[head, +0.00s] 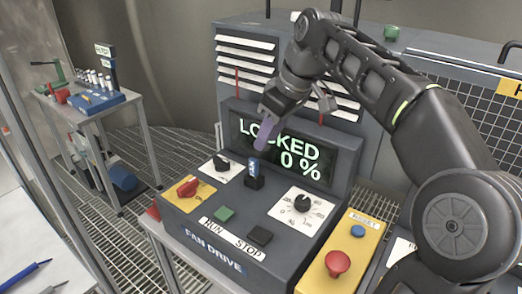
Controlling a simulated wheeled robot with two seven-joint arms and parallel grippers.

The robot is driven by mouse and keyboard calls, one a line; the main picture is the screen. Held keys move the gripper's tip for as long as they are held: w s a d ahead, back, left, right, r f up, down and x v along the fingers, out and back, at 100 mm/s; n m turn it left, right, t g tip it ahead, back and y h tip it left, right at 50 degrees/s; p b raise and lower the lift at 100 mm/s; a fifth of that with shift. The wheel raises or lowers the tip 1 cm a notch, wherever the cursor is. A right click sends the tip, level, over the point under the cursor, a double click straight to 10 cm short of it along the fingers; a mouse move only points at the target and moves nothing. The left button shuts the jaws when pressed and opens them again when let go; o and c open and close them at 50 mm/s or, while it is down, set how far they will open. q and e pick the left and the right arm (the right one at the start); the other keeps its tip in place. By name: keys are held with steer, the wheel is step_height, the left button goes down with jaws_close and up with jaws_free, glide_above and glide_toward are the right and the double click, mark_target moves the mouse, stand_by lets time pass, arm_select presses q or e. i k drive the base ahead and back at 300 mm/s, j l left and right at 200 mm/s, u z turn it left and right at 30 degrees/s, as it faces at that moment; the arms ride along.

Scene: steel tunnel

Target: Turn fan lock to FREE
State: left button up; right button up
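The grey fan drive console (205,240) stands at the centre, with a screen (290,147) reading "LOCKED 0 %". A red rotary handle (187,187) sits on a yellow plate at the console's left; its small labels cannot be read, so I cannot confirm it is the fan lock. A black knob (221,163) sits on a white plate behind it. My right gripper (264,134) hangs in front of the screen, above the blue-topped lever (253,172) and apart from the red handle. I see nothing held, but its finger gap cannot be made out. My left gripper is out of view.
The console also bears a black dial (302,203), a green RUN button (223,214) and a black STOP button (259,234). A yellow box (330,270) with a red mushroom button (337,263) stands at right. A side table (62,100) is at far left.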

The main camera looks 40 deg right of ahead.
mark_target(222, 165)
steer(key=k+j, duration=0.35)
steer(key=j, duration=0.15)
steer(key=k+j, duration=0.4)
steer(key=j, duration=0.1)
